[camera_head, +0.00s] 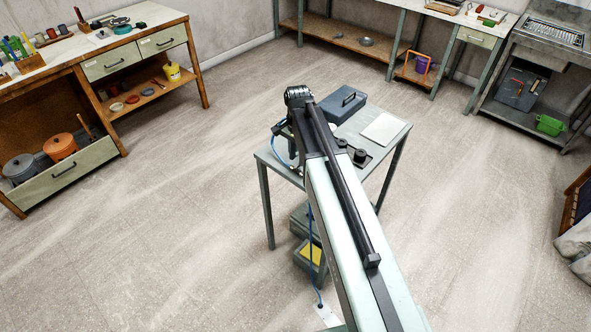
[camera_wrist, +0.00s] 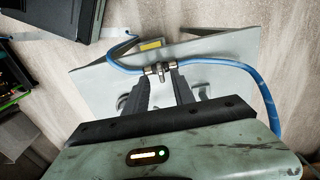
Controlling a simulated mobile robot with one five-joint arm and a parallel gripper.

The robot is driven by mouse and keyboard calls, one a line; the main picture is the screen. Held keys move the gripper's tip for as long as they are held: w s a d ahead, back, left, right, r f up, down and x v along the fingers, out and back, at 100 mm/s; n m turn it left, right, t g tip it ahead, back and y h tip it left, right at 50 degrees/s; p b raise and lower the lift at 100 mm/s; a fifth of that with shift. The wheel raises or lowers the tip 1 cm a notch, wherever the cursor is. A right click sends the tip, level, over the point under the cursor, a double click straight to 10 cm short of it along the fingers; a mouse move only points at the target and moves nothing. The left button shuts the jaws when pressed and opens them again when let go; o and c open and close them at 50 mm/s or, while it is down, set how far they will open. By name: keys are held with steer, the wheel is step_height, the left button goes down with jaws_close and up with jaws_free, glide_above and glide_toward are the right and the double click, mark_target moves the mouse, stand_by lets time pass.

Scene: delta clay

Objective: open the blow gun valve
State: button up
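The blow gun valve (camera_wrist: 160,71) shows in the wrist view as a small metal fitting in line with a blue hose (camera_wrist: 228,65). My gripper (camera_wrist: 162,80) points at it, its two dark fingers apart and their tips close to the fitting. I cannot tell whether the tips touch it; no separate valve handle can be made out. In the head view the blue hose (camera_head: 281,160) hangs by the left edge of a small grey table (camera_head: 268,158). My arm hides the valve and most of my gripper there.
The small table holds a dark blue-grey box (camera_head: 340,105), a pale flat plate (camera_head: 383,129) and small dark round parts (camera_head: 360,156). Boxes, one with yellow contents (camera_head: 309,252), sit under it. Workbenches line the walls. The floor around the table is mostly clear.

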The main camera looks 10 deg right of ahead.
mark_target(297, 166)
step_height(297, 166, down, 3)
steer(key=shift+f+b, duration=0.15)
steer(key=shift+b, duration=0.75)
